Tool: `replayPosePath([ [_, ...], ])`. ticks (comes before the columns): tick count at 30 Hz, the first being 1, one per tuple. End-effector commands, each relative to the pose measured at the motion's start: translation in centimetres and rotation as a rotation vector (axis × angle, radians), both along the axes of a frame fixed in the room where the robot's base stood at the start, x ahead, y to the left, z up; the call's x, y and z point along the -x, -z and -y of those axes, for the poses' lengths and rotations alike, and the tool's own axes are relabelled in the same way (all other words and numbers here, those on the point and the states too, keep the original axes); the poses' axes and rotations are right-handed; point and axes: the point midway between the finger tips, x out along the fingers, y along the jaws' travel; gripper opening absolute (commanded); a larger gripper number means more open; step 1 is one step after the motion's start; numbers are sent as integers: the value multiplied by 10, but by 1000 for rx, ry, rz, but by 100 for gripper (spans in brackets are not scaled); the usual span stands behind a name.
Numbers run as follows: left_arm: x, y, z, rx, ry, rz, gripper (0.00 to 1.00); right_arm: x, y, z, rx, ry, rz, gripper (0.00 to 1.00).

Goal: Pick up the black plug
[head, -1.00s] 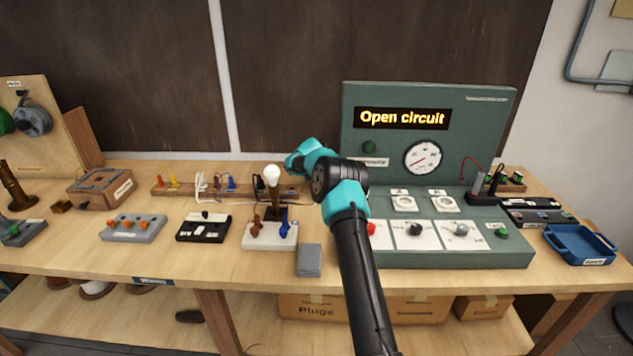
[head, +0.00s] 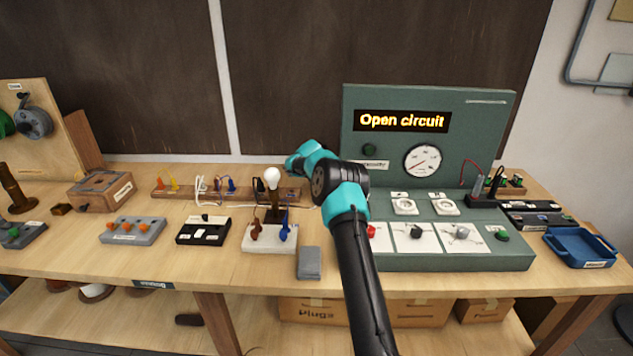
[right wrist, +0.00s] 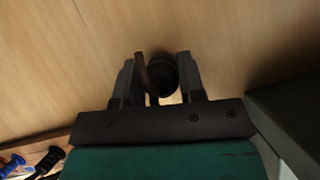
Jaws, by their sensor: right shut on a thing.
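My right gripper (right wrist: 161,62) shows in the right wrist view with its two fingers on either side of a dark, round-ended thing that looks like a black plug (right wrist: 161,78). It is shut on this thing, over bare wood. In the head view my right arm reaches to the back of the bench, and its wrist hides the fingers and what they hold. Another black plug-like piece (head: 258,185) stands in the wooden rack (head: 172,191); a black one also shows beside a blue one at the lower left of the wrist view (right wrist: 48,161). My left gripper is not in view.
A lamp with a white bulb (head: 272,175) stands left of my arm. The green test panel (head: 400,262) reads "Open circuit" and stands close on the right. A grey block (head: 309,263) lies at the front. A blue tray (head: 578,248) is at the far right.

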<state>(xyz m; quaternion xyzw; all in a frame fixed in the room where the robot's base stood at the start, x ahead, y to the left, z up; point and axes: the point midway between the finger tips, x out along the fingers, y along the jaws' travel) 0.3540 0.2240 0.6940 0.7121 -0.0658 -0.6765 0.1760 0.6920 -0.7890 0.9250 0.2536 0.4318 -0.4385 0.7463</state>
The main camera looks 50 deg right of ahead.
Motion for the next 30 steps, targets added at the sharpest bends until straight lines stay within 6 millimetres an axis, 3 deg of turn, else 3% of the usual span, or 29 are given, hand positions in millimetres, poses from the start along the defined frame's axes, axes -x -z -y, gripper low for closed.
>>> replayPosePath([
  [18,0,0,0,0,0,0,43,0,-91,0,0,0,1,13],
  [30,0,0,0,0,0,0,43,0,-96,0,-1,-1,0,13],
])
